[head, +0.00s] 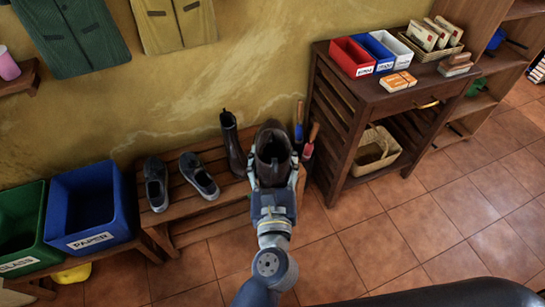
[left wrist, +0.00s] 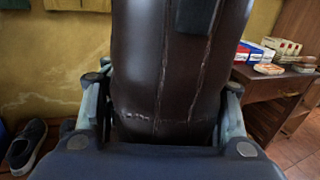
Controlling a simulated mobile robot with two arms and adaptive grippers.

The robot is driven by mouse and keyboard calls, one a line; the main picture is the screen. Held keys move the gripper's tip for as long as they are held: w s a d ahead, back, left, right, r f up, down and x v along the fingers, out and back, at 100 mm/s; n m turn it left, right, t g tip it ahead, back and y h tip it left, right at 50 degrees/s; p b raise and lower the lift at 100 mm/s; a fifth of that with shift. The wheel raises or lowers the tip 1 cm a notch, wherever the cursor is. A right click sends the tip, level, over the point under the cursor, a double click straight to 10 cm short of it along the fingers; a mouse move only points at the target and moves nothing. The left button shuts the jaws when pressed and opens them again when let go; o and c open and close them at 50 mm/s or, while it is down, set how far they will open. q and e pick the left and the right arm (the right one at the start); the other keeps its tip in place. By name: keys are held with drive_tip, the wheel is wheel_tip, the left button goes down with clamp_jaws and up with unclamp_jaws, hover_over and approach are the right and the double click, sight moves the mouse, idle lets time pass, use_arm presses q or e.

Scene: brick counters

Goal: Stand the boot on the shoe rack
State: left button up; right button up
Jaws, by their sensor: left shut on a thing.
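A dark brown boot (head: 272,150) is held upright in my left gripper (head: 272,178), over the right end of the wooden shoe rack (head: 222,203) in the head view. The left gripper (left wrist: 158,135) is shut around the boot's shaft (left wrist: 170,70), which fills the middle of the left wrist view. A second brown boot (head: 233,150) stands on the rack just left of the held one. The held boot's foot is hidden, so I cannot tell whether it touches the rack. My right gripper is not in view.
Grey shoes (head: 198,177) sit on the rack's left part. Blue (head: 88,243) and green (head: 38,255) bins stand further left. Red- and blue-handled tools (head: 311,140) are close right of the held boot, then a wooden cabinet (head: 340,130). Floor in front is clear.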

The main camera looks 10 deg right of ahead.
use_arm(q)
drive_tip(key=s+a+f+n+y, duration=0.1)
drive_tip(key=s+a, duration=0.2)
drive_tip(key=a, duration=0.5)
drive_tip(key=s+a+f+y, duration=0.1)
drive_tip(key=s+a+f, duration=0.1)
drive_tip(key=a, duration=0.6)
drive_tip(key=s+a+r, duration=0.4)
drive_tip(key=a+r, duration=0.1)
drive_tip(key=a, duration=0.2)
drive_tip(key=shift+s+a, duration=0.2)
drive_tip(key=shift+a, duration=0.2)
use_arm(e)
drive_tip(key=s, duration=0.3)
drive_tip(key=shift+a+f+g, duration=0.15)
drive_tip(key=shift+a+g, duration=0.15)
use_arm(q)
drive_tip(key=shift+d+r, duration=0.1)
